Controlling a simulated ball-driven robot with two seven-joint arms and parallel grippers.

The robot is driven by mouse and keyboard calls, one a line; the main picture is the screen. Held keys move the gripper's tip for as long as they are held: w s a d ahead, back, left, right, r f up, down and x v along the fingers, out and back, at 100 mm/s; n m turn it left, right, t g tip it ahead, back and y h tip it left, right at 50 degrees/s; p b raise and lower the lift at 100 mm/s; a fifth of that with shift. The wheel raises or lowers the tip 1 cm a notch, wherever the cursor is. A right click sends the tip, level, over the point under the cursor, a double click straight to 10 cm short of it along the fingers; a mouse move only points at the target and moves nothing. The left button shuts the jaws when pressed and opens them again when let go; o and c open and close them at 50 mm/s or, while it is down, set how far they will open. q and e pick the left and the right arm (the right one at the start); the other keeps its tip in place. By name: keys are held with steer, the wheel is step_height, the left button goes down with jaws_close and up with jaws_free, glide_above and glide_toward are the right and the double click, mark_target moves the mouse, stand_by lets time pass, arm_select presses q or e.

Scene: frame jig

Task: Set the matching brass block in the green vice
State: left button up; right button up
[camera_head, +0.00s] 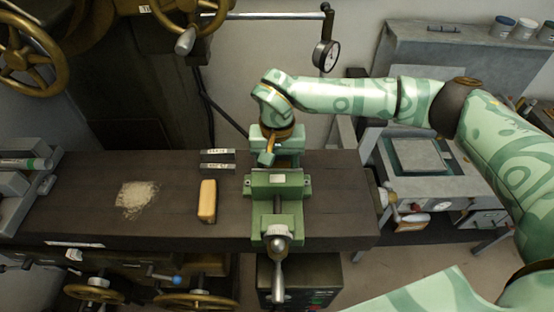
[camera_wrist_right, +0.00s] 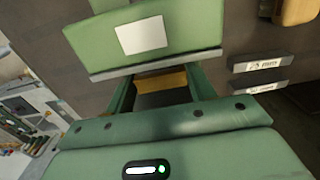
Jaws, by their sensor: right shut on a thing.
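The green vice (camera_head: 278,185) stands on the dark bench, with a white label on its front jaw; that jaw also shows at the top of the right wrist view (camera_wrist_right: 100,40). My right gripper (camera_wrist_right: 160,88) is shut on a brass block (camera_wrist_right: 160,78), whose golden edge shows between its green fingers. In the head view my right gripper (camera_head: 268,157) is at the back part of the vice and hides most of what it holds. I cannot tell whether the block touches the jaws. My left gripper is not in view.
A tan-yellow block (camera_head: 207,201) lies left of the vice. Two labelled grey bars (camera_head: 217,159) lie behind it. A patch of pale shavings (camera_head: 137,198) lies further left. The vice handle (camera_head: 278,270) hangs over the bench's front edge. A dial gauge (camera_head: 326,55) hangs behind.

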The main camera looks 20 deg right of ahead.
steer(key=o, duration=1)
steer(key=shift+f, duration=0.1)
steer(key=shift+o, duration=0.2)
step_height(320, 180, up, 10)
steer(key=p, duration=0.7)
steer(key=shift+s, duration=0.1)
